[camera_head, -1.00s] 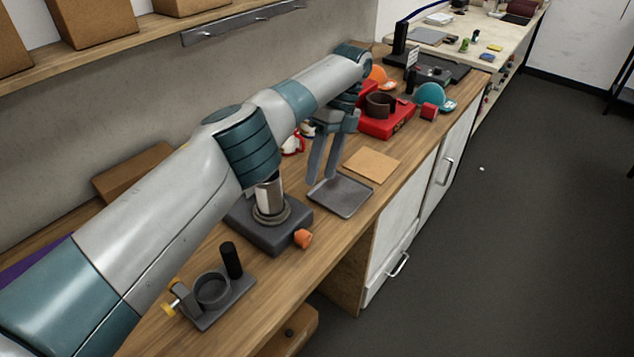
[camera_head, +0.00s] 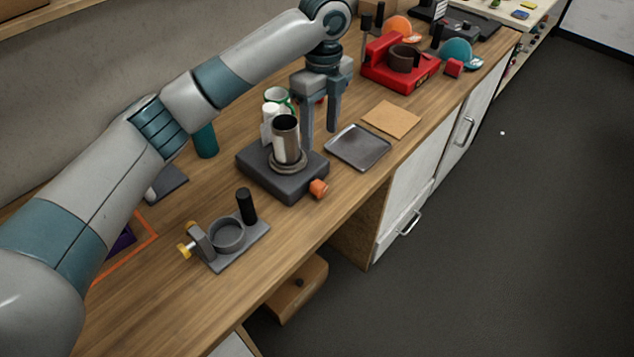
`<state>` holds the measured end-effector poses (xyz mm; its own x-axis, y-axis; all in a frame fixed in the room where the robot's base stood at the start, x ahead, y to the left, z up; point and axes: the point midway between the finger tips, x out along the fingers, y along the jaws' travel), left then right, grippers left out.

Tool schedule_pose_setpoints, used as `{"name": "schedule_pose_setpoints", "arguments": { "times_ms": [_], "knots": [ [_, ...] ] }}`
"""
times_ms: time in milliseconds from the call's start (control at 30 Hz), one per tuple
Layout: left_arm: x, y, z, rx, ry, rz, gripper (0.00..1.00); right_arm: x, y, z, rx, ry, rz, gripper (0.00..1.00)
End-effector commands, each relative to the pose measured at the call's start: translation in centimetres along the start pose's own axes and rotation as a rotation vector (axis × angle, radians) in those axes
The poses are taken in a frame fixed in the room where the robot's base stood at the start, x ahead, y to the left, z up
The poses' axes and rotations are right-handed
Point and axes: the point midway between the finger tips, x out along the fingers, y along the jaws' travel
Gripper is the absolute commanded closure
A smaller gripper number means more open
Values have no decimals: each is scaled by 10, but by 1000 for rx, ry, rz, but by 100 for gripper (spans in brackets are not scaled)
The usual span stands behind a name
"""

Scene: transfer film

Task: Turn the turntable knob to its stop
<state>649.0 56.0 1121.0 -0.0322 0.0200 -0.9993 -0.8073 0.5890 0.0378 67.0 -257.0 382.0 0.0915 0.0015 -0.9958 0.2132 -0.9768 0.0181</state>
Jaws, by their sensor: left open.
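The turntable (camera_head: 262,183) is a dark grey square block on the wooden counter. A round plate on its top carries an upright metal cup (camera_head: 286,140). The orange turntable knob (camera_head: 319,188) sticks out of the block's front right side. My left gripper (camera_head: 320,138) points down, open and empty, behind and to the right of the cup, above the counter near the grey tray. It is apart from the knob. My right gripper is not in view.
A grey tray (camera_head: 358,148) and a tan board (camera_head: 391,119) lie right of the turntable. A grey holder with a ring (camera_head: 226,240) stands in front left. White cups (camera_head: 270,118) stand behind the metal cup. A red machine (camera_head: 392,72) is farther back. Counter between holder and turntable is clear.

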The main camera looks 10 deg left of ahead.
Motion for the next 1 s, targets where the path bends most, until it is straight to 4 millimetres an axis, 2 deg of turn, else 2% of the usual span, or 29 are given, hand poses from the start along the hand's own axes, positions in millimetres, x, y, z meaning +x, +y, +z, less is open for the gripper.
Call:
{"name": "schedule_pose_setpoints", "arguments": {
  "times_ms": [167, 667, 867, 1000],
  "knots": [
    [-2, 9, 0, -2, -2, -23, 49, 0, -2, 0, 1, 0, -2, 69],
    [2, 9, 0, -3, -2, -23, 49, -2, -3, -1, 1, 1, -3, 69],
    [19, 9, -1, -3, -1, -21, 49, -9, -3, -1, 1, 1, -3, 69],
    [40, 9, -1, -2, -1, -20, 49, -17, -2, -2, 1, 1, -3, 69]
  ]
}}
